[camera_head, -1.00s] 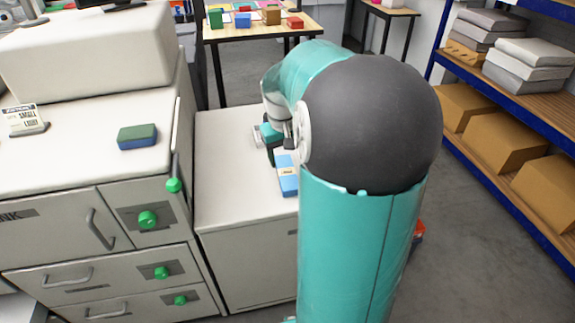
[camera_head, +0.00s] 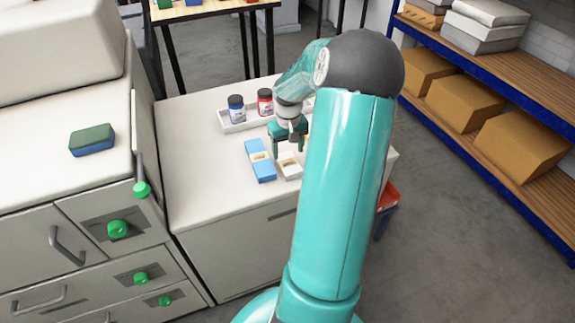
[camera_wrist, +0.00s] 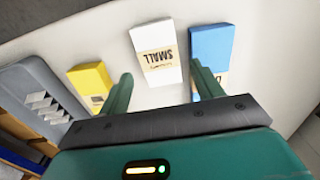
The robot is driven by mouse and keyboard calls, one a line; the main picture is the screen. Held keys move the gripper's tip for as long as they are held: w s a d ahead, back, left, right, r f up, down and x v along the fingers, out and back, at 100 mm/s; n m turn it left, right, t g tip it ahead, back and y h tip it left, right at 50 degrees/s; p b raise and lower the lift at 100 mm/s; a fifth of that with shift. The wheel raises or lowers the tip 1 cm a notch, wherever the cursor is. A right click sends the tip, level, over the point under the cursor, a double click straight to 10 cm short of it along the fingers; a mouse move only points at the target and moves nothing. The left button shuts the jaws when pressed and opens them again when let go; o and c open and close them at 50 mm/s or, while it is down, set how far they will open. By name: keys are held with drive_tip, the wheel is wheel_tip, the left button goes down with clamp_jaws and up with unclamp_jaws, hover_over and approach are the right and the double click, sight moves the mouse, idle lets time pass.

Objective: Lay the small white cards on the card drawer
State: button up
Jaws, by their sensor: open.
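The small white cards (camera_head: 289,171) form a white block with a pale band on the counter. In the wrist view the white block (camera_wrist: 150,42) has a band printed "SMALL", upside down. My gripper (camera_head: 288,151) is open and empty above it. In the wrist view my gripper's fingers (camera_wrist: 161,76) spread to either side of the white block, apart from it. The cabinet at left has closed drawers, one above (camera_head: 128,276) another (camera_head: 150,302); I cannot read which is the card drawer.
A blue block (camera_head: 260,162) lies just left of the white one. A yellow block (camera_wrist: 92,80) shows in the wrist view. A white tray (camera_head: 240,126) behind holds two capped jars. A green-and-blue sponge-like block (camera_head: 92,140) sits on the cabinet. The counter's front left (camera_head: 205,200) is clear.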

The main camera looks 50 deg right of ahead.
sight(288, 163)
wheel_tip(288, 163, down, 6)
drive_tip(key=shift+d+f, duration=0.1)
drive_tip(key=shift+f, duration=0.15)
drive_tip(key=c, duration=0.9)
drive_tip(key=shift+r, duration=0.1)
drive_tip(key=shift+r, duration=0.4)
wheel_tip(288, 163, up, 2)
drive_tip(key=shift+r, duration=0.1)
drive_tip(key=s+a+r, duration=0.1)
drive_tip(key=s+r, duration=0.1)
drive_tip(key=r, duration=0.1)
drive_tip(key=s+a+r, duration=0.1)
drive_tip(key=r, duration=0.1)
drive_tip(key=shift+s+a+r, duration=0.15)
drive_tip(key=shift+a+r, duration=0.05)
drive_tip(key=shift+a, duration=0.15)
drive_tip(key=s+a+r, duration=0.1)
drive_tip(key=s+a, duration=0.1)
drive_tip(key=s+a+r, duration=0.2)
drive_tip(key=s, duration=0.1)
drive_tip(key=s+a+r, duration=0.1)
drive_tip(key=s+a, duration=0.1)
drive_tip(key=shift+s+a+r, duration=0.15)
drive_tip(key=shift+a+r, duration=0.05)
drive_tip(key=shift+r, duration=0.05)
